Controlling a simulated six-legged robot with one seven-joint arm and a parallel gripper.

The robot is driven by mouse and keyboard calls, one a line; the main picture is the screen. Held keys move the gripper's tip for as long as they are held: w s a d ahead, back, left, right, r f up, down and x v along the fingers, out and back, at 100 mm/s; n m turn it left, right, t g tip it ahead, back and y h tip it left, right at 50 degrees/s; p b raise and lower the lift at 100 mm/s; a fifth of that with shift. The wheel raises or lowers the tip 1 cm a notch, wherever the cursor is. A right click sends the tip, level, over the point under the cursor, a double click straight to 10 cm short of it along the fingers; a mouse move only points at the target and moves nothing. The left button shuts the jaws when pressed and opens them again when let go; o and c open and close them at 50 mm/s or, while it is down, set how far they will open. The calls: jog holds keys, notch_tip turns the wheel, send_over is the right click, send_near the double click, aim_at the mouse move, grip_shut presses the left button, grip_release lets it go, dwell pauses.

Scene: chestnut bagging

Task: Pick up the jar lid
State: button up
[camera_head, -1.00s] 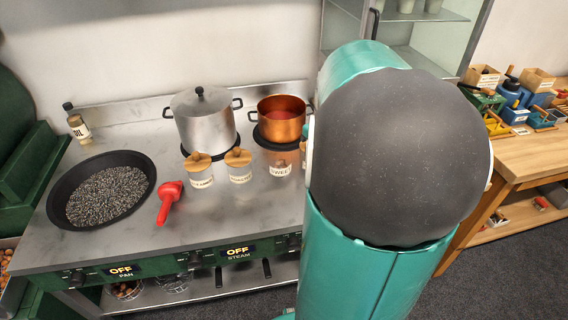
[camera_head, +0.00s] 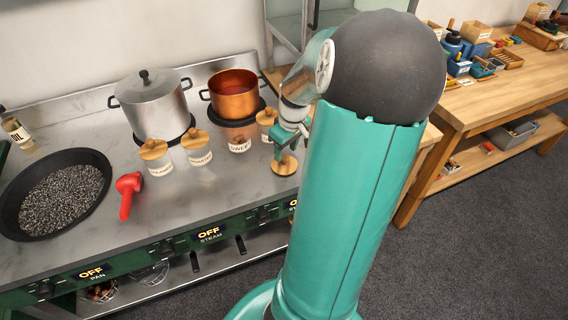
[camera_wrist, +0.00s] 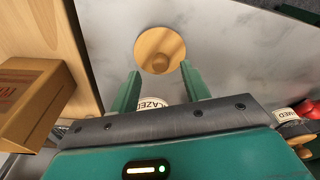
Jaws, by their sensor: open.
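A round wooden jar lid with a knob lies on the grey counter near its right end, in the head view (camera_head: 285,165). The lid (camera_wrist: 160,50) also shows knob-up in the wrist view, just beyond my fingertips. My gripper (camera_wrist: 160,70) is open and empty, one green finger to each side of the line to the lid. In the head view my gripper (camera_head: 282,143) is just above the lid; my arm hides part of this area. A glass jar labelled SWEET (camera_head: 238,138) stands without a visible lid.
Lidded jars stand nearby, one (camera_head: 266,118) close behind my gripper. A partly hidden label reading "AZED" (camera_wrist: 152,102) shows between my fingers. A copper pot (camera_head: 234,93), a steel pot (camera_head: 152,103), a red scoop (camera_head: 128,192) and a pan (camera_head: 22,225) share the counter.

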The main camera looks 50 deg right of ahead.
aim_at(285, 157)
jog(key=f, duration=0.3)
jog(key=shift+w+f, duration=0.25)
jog(key=shift+w, duration=0.05)
jog(key=shift+c, duration=0.2)
grip_shut()
jog(key=shift+r, duration=0.2)
